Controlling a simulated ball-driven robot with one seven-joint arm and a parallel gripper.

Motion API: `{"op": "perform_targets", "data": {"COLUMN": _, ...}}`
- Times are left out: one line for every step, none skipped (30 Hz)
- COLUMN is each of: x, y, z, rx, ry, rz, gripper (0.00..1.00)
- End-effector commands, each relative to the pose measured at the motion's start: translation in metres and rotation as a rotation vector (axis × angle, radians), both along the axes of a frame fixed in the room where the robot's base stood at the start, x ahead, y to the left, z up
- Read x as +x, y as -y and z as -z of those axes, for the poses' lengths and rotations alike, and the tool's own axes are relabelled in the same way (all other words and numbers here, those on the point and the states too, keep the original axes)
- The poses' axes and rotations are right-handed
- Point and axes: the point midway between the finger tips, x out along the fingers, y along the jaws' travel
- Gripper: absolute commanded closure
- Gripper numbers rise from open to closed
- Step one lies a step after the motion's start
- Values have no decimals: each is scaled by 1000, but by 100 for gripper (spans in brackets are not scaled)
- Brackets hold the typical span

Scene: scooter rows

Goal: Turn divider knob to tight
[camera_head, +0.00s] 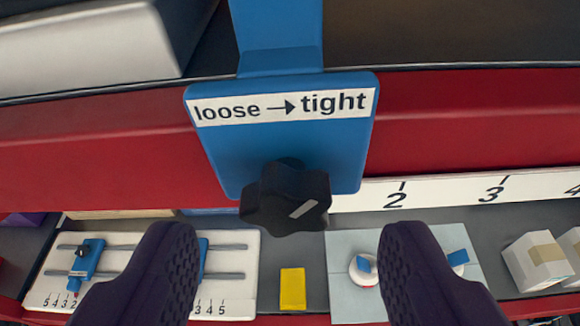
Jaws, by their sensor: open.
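The black divider knob (285,197) is lobed and sits at the lower part of a blue plate (280,150). A white label (281,106) on the plate reads "loose → tight". A short pale mark on the knob's face lies toward its lower right side and slants up to the right. My gripper (283,250) is open, with one dark finger at the lower left and one at the lower right. The knob appears between and above the fingertips in the picture. I see no contact between fingers and knob.
The blue plate hangs in front of a red shelf edge (470,120). Below lie a white slider board (235,285), a yellow block (292,289) and a pale panel (341,300) with blue-handled white dials. A white box (537,262) stands at right; a numbered strip (450,190) runs behind.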

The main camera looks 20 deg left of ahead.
Motion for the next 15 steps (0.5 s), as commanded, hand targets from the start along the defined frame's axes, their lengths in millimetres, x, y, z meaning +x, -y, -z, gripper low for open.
{"op": "perform_targets", "data": {"x": 8, "y": -2, "z": 7, "rx": -1, "ry": -1, "rz": 1, "gripper": 37}}
{"op": "perform_targets", "data": {"x": 11, "y": -3, "z": 9, "rx": -2, "ry": -1, "rz": 0, "gripper": 37}}
{"op": "perform_targets", "data": {"x": 16, "y": -5, "z": 9, "rx": 0, "ry": 0, "rz": 1, "gripper": 37}}
{"op": "perform_targets", "data": {"x": 18, "y": -5, "z": 10, "rx": 0, "ry": 0, "rz": 1, "gripper": 37}}
{"op": "perform_targets", "data": {"x": 21, "y": -6, "z": 11, "rx": -1, "ry": 0, "rz": 1, "gripper": 37}}
{"op": "perform_targets", "data": {"x": 23, "y": -7, "z": 11, "rx": 0, "ry": 0, "rz": 1, "gripper": 37}}
{"op": "perform_targets", "data": {"x": 24, "y": -7, "z": 11, "rx": 0, "ry": 1, "rz": 1, "gripper": 37}}
{"op": "perform_targets", "data": {"x": 25, "y": -7, "z": 11, "rx": 1, "ry": 1, "rz": 1, "gripper": 37}}
{"op": "perform_targets", "data": {"x": 25, "y": -8, "z": 11, "rx": 1, "ry": 1, "rz": 1, "gripper": 37}}
{"op": "perform_targets", "data": {"x": 26, "y": -8, "z": 10, "rx": 1, "ry": 1, "rz": 1, "gripper": 37}}
{"op": "perform_targets", "data": {"x": 25, "y": -8, "z": 10, "rx": 1, "ry": 1, "rz": 1, "gripper": 37}}
{"op": "perform_targets", "data": {"x": 25, "y": -8, "z": 10, "rx": 1, "ry": 1, "rz": 1, "gripper": 37}}
{"op": "perform_targets", "data": {"x": 25, "y": -8, "z": 10, "rx": 1, "ry": 1, "rz": 0, "gripper": 37}}
{"op": "perform_targets", "data": {"x": 25, "y": -8, "z": 10, "rx": 1, "ry": 1, "rz": 0, "gripper": 37}}
{"op": "perform_targets", "data": {"x": 25, "y": -8, "z": 10, "rx": 1, "ry": 1, "rz": 0, "gripper": 39}}
